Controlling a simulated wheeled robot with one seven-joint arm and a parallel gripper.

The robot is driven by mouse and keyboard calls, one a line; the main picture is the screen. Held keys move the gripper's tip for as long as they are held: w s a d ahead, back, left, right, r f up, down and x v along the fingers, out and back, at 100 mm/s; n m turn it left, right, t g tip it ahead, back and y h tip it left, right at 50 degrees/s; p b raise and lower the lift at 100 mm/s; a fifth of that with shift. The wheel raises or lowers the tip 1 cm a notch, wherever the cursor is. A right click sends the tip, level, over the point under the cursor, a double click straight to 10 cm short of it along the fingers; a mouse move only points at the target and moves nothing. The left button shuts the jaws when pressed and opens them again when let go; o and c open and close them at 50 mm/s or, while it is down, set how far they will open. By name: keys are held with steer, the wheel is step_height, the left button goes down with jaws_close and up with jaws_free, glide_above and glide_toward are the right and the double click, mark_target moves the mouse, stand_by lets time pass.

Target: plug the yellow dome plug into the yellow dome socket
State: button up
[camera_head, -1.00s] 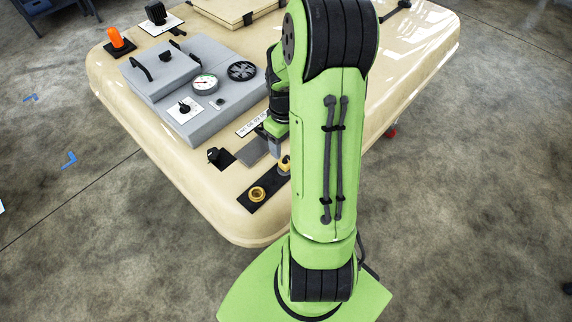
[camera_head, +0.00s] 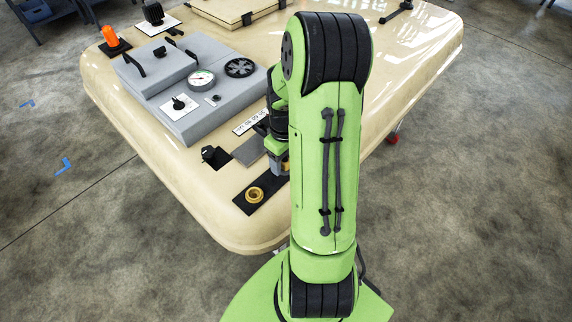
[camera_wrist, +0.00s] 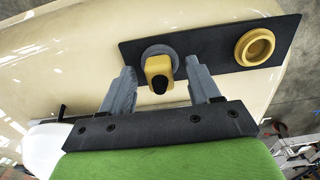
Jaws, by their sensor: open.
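The yellow dome plug (camera_wrist: 158,68) sits on a round grey seat on the black plate (camera_wrist: 212,45) in the wrist view. My gripper (camera_wrist: 161,70) is open, with one grey finger on each side of the plug. A gap shows on both sides, so I see no grip. In the head view my gripper (camera_head: 279,167) is low over the plate and hides the plug. The yellow dome socket (camera_wrist: 256,46) is an empty-looking ring at the plate's other end, right of the plug. It also shows in the head view (camera_head: 255,195), left of my gripper.
A grey console (camera_head: 190,90) with a gauge and handles stands behind the plate. A black knob (camera_head: 212,155) sits near the plate. An orange light (camera_head: 110,36) stands at the far left. The cream trolley top (camera_head: 215,215) is clear toward its rounded front corner.

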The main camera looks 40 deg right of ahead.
mark_target(285, 160)
stand_by(0.8)
jaws_close()
steer(key=shift+r, duration=0.1)
steer(key=shift+r+p, duration=2.35)
steer(key=shift+r, duration=0.65)
